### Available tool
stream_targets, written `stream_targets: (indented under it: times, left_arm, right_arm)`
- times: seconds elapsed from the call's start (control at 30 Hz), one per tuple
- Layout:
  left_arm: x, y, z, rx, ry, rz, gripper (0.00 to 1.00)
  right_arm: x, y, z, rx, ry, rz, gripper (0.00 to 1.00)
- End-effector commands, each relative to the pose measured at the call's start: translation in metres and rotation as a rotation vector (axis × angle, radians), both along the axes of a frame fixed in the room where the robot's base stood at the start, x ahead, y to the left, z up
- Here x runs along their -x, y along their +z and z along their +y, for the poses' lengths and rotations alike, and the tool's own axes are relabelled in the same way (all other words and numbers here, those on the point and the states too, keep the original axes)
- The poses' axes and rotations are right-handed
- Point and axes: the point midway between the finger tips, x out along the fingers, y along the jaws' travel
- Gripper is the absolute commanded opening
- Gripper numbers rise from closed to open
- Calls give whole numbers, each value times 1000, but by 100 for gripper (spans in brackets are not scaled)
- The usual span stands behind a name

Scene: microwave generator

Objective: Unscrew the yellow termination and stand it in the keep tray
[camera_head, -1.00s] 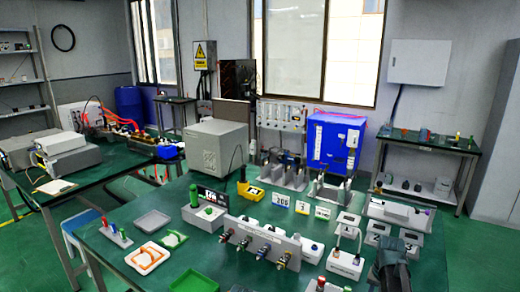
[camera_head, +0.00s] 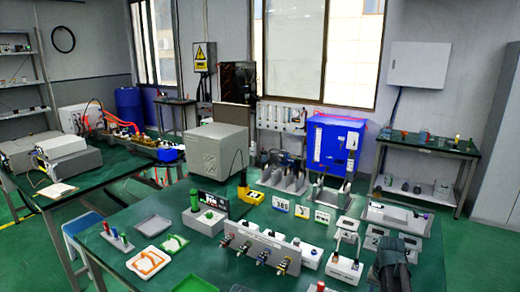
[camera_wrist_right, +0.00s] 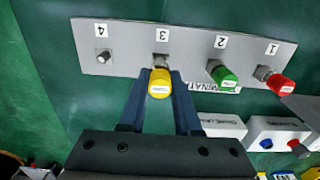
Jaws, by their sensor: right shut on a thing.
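The yellow termination (camera_wrist_right: 159,83) sits at position 3 of a grey numbered panel (camera_wrist_right: 130,45) in the right wrist view. My right gripper (camera_wrist_right: 160,78) is shut on it, one finger on each side. Its back end meets the metal fitting at 3; I cannot tell whether the threads still engage. A green termination (camera_wrist_right: 223,77) is at 2 and a red one (camera_wrist_right: 277,85) at 1. Position 4 shows a bare fitting (camera_wrist_right: 103,57). A shallow grey tray (camera_head: 152,228) lies on the bench in the head view; I cannot tell if it is the keep tray. My left gripper is not in view.
White boxes with knobs (camera_wrist_right: 280,133) stand close to my right gripper. In the head view, a long panel with several connectors (camera_head: 262,243) crosses the bench. A white tray with an orange ring (camera_head: 149,262) and a green tray (camera_head: 195,285) lie at left.

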Motion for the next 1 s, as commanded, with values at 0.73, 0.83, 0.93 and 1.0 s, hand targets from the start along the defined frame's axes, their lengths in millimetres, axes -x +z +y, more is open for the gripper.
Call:
stream_targets:
  times: [0.73, 0.83, 0.93, 1.0]
  left_arm:
    - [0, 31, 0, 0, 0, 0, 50]
    - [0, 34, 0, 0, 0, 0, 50]
    - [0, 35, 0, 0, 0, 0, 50]
    - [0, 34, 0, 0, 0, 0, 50]
  right_arm:
    - [0, 31, 0, 0, 0, 0, 0]
    - [0, 34, 0, 0, 0, 0, 0]
    - [0, 35, 0, 0, 0, 0, 0]
    - [0, 34, 0, 0, 0, 0, 0]
